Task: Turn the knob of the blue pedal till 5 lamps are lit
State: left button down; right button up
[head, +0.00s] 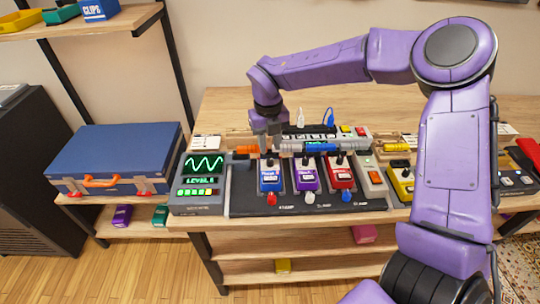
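The blue pedal (270,180) sits on the dark pedal board, leftmost of a row beside a purple pedal (305,178) and a red pedal (341,174). My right gripper (268,149) points down over the top end of the blue pedal, where its knob is hidden. I cannot tell whether its fingers are closed on the knob. The grey meter unit (197,210) stands left of the board with a green wave, the word LEVEL with a digit too small to read surely, and a row of lamps (197,192), several lit. My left gripper is out of view.
A blue case (115,155) with orange handles stands on a shelf at left. A yellow pedal (401,183) lies right of the board. Cables and small tools lie behind the pedals. The table's back (230,105) is clear. My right arm covers much of the right side.

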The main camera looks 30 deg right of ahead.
aim_at(269, 160)
notch_tip(269, 160, up, 5)
jog(key=shift+f, duration=0.1)
dwell(0.5)
